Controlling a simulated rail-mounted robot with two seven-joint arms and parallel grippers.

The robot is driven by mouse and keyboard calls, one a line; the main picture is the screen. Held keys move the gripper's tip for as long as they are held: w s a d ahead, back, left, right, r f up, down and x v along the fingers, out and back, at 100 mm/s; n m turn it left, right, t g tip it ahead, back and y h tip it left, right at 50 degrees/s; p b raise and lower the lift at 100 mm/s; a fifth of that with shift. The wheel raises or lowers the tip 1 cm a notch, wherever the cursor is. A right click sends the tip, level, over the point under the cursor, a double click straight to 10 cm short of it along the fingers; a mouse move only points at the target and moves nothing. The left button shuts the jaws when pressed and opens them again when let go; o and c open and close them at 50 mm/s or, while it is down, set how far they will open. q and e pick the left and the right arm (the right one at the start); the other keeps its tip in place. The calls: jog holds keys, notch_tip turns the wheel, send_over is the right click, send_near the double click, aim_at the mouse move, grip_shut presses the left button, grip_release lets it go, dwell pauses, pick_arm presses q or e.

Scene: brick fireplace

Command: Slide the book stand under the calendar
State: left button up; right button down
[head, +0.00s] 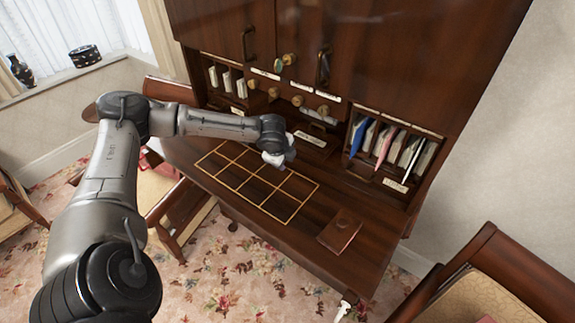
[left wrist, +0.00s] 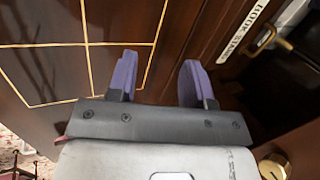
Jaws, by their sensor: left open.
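My left gripper (head: 273,160) hangs over the writing surface of a dark wooden desk, near its back. In the left wrist view its two purple-grey fingers (left wrist: 156,80) are apart with nothing between them. A gold-lined grid (head: 262,185) lies on the desk top under the gripper. I cannot tell which thing is the calendar. My right gripper is not in view.
A brown book (head: 340,232) lies at the desk's right front. Books stand in a right cubby (head: 388,145) and a left cubby (head: 228,80). Brass knobs (head: 298,100) project at the back. Chairs flank the desk. The grid area is clear.

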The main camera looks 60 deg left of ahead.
pick_arm(q)
jog(key=shift+w+d+f+m+h, duration=0.25)
jog(key=shift+d+m+h, duration=0.15)
jog(key=shift+h, duration=0.1)
jog(key=shift+w+d+m+t, duration=0.3)
jog(key=shift+m+t, duration=0.1)
jog(key=shift+m, duration=0.3)
send_over(314, 150)
jog(key=s, duration=0.2)
jog(key=shift+w+d+h, duration=0.2)
jog(key=shift+d+h, duration=0.1)
jog(key=shift+d, duration=0.1)
jog(key=x, duration=0.3)
jog(key=shift+s+f, duration=0.1)
jog(key=shift+f, duration=0.15)
jog(key=shift+x, duration=0.75)
jog(key=shift+c, duration=0.2)
jog(key=shift+a, duration=0.1)
grip_shut()
